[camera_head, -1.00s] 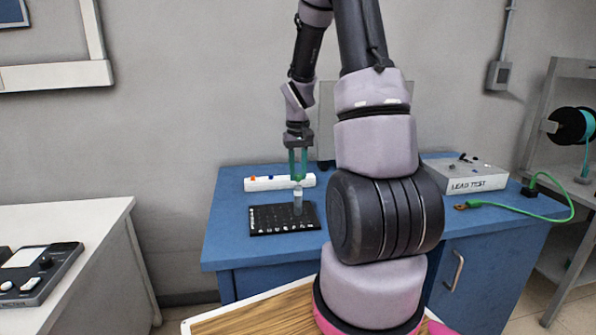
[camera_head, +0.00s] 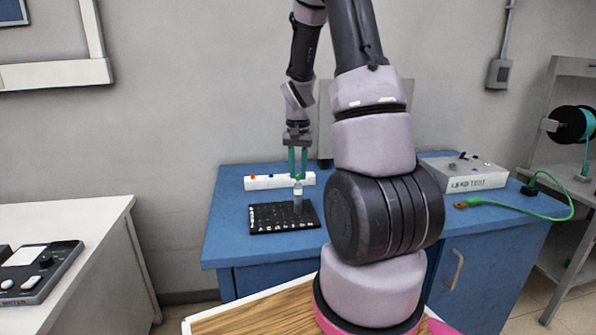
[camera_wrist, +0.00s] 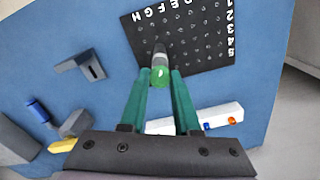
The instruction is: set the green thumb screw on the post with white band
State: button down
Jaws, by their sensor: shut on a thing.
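The green thumb screw (camera_wrist: 160,76) is between the fingertips of my gripper (camera_wrist: 161,73) in the wrist view. My gripper also shows in the head view (camera_head: 298,177), pointing down with its green fingers shut on the screw. The post with white band (camera_head: 298,196) stands upright on the black lettered board (camera_head: 263,219), directly below the fingertips.
A white strip (camera_head: 262,183) with coloured knobs lies behind the board on the blue bench (camera_head: 228,232). A lead test box (camera_head: 462,175) and a green cable (camera_head: 545,216) are at the right. In the wrist view, a grey bracket (camera_wrist: 80,66) and a blue cylinder (camera_wrist: 38,111) are at the left.

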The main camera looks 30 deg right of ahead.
jog(key=c, duration=0.6)
grip_release()
jog(key=shift+o, duration=0.2)
notch_tip(320, 180, up, 11)
jog(key=s+a+r+n+t+y, duration=0.1)
jog(key=s+a+r+t, duration=0.2)
jog(key=s+a+r, duration=0.3)
jog(key=s+a+r+n+t+y, duration=0.1)
jog(key=s+a+r+t, duration=0.3)
jog(key=s, duration=0.9)
jog(key=a+r+n, duration=0.1)
jog(key=a+r, duration=0.2)
jog(key=r, duration=0.2)
jog(key=shift+s+a+r, duration=0.2)
jog(key=shift+s+r, duration=0.05)
jog(key=shift+s, duration=0.05)
